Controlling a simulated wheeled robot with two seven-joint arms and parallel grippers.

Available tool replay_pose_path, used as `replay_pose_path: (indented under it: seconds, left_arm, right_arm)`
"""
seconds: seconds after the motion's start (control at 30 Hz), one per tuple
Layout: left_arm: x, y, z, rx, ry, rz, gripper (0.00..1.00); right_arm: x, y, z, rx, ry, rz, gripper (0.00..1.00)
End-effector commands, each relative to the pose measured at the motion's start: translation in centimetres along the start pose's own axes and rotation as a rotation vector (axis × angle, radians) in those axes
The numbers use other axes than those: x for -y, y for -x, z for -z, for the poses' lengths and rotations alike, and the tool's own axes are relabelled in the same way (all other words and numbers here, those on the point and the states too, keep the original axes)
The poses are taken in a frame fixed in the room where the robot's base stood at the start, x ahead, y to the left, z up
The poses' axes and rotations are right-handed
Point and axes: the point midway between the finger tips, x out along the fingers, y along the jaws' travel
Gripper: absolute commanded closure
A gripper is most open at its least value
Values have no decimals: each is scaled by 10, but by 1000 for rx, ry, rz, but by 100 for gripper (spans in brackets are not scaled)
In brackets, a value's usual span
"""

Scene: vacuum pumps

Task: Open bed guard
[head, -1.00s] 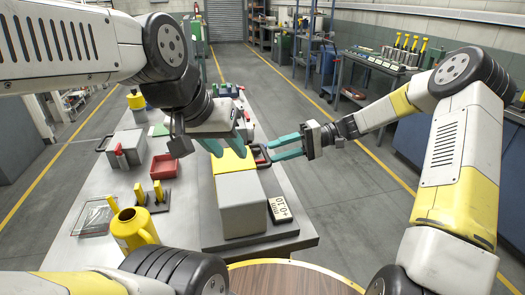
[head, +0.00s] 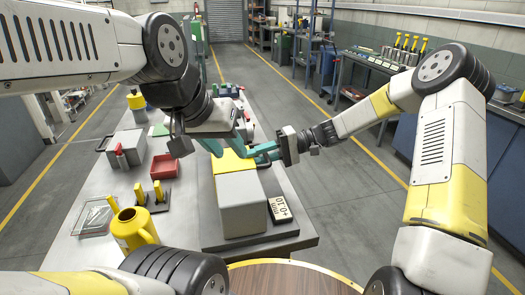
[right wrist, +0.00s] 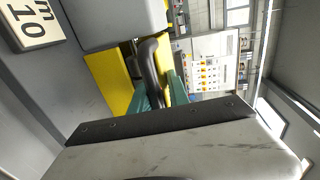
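The machine on the near part of the table has a grey box-shaped cover (head: 241,205) with a yellow part (head: 232,162) behind it; I take this for the bed guard. A dark curved handle (right wrist: 151,68) stands at its side in the right wrist view. My right gripper (head: 264,150) is at the machine's right side. Its teal fingers (right wrist: 160,92) lie on either side of the handle and look apart; contact is unclear. My left gripper (head: 226,146) is above the yellow part, its fingers apart and apparently empty, partly hidden by its own wrist.
A yellow can (head: 134,230), a red tray (head: 164,168) and a grey box (head: 126,148) stand on the table's left side. The floor (head: 345,210) right of the table is clear.

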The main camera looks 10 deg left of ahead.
Motion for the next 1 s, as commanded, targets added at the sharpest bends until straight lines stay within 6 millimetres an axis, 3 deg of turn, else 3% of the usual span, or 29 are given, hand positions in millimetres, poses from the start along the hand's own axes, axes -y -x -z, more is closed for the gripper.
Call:
replay_pose_path:
  seconds: [1.0]
  left_arm:
    - [0, 0, 0, 0, 0, 0, 64]
  right_arm:
    - [-10, 1, -2, 0, -10, -15, 100]
